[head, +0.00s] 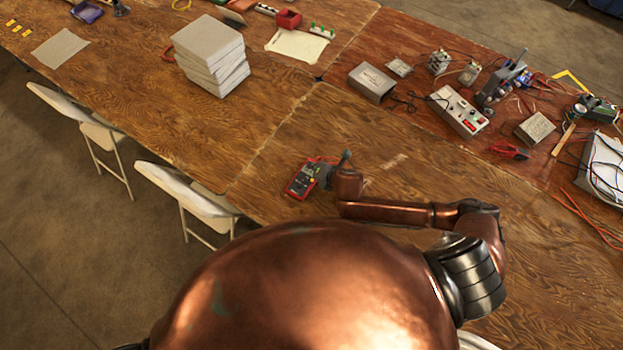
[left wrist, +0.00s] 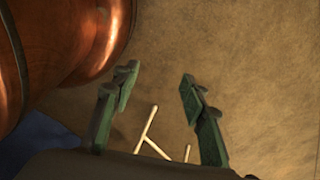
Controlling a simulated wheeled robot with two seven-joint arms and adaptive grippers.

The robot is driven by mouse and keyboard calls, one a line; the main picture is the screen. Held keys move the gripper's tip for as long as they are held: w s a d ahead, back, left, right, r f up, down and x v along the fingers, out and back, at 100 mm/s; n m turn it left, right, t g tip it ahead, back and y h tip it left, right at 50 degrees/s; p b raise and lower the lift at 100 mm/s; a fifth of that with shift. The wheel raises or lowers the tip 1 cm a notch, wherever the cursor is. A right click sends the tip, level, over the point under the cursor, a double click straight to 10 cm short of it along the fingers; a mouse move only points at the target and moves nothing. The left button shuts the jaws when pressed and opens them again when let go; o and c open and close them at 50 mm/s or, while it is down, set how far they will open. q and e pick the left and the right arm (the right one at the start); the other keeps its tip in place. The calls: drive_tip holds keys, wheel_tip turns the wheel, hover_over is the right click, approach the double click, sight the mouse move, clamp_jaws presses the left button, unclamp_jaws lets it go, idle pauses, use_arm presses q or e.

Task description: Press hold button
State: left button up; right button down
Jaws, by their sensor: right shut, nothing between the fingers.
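A red multimeter (head: 300,181) with a dark face lies on the wooden table in the head view. Its buttons are too small to make out, so I cannot pick out the hold button. My right gripper (head: 324,174) is shut and empty at the right side of the meter and hides part of it. I cannot tell whether the fingertips touch it. My left gripper (left wrist: 157,82) shows in the left wrist view, with its two green fingers apart and nothing between them, over the floor.
The wooden table (head: 270,190) is clear around the meter. Pale stacked boxes (head: 211,55) stand further back on the left. A grey box (head: 371,82), a control box (head: 459,111) and cables lie at the back right. White folding chairs (head: 186,190) stand along the left edge.

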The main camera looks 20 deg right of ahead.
sight(312, 180)
wheel_tip(312, 180, down, 4)
drive_tip(key=b, duration=0.4)
drive_tip(key=shift+s+d+b, duration=0.1)
drive_tip(key=shift+b, duration=0.3)
wheel_tip(312, 180, down, 3)
drive_tip(key=b, duration=0.3)
drive_tip(key=shift+s, duration=0.1)
drive_tip(key=shift+f+b, duration=0.45)
drive_tip(key=shift+f, duration=0.4)
use_arm(q)
wheel_tip(312, 180, down, 9)
drive_tip(key=shift+w+r, duration=0.15)
drive_tip(key=shift+r, duration=0.1)
use_arm(e)
drive_tip(key=shift+f, duration=0.25)
drive_tip(key=shift+f, duration=0.25)
